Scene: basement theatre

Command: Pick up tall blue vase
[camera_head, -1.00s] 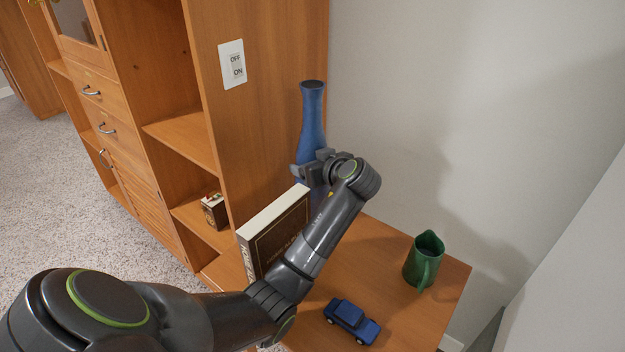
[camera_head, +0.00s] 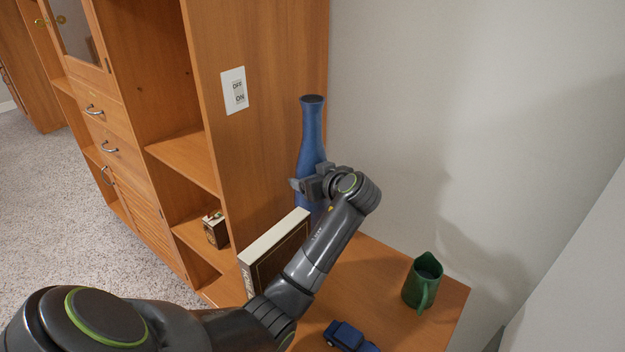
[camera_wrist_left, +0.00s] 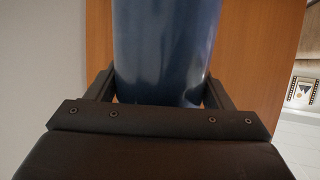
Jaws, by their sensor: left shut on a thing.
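The tall blue vase (camera_head: 311,138) stands upright at the back of the wooden table, close to the cabinet's side panel. My left gripper (camera_head: 304,184) is shut on the vase around its lower body. My arm hides part of the vase's lower end, so I cannot tell whether its base touches the table. In the left wrist view the vase (camera_wrist_left: 165,50) fills the middle, between the two fingers of my left gripper (camera_wrist_left: 160,95). My right gripper is not in view.
A dark book with pale page edges (camera_head: 274,238) stands upright left of my forearm. A green pitcher (camera_head: 422,283) and a blue toy car (camera_head: 347,337) are on the table (camera_head: 385,262) to the right. A light switch (camera_head: 234,91) is on the cabinet (camera_head: 265,140).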

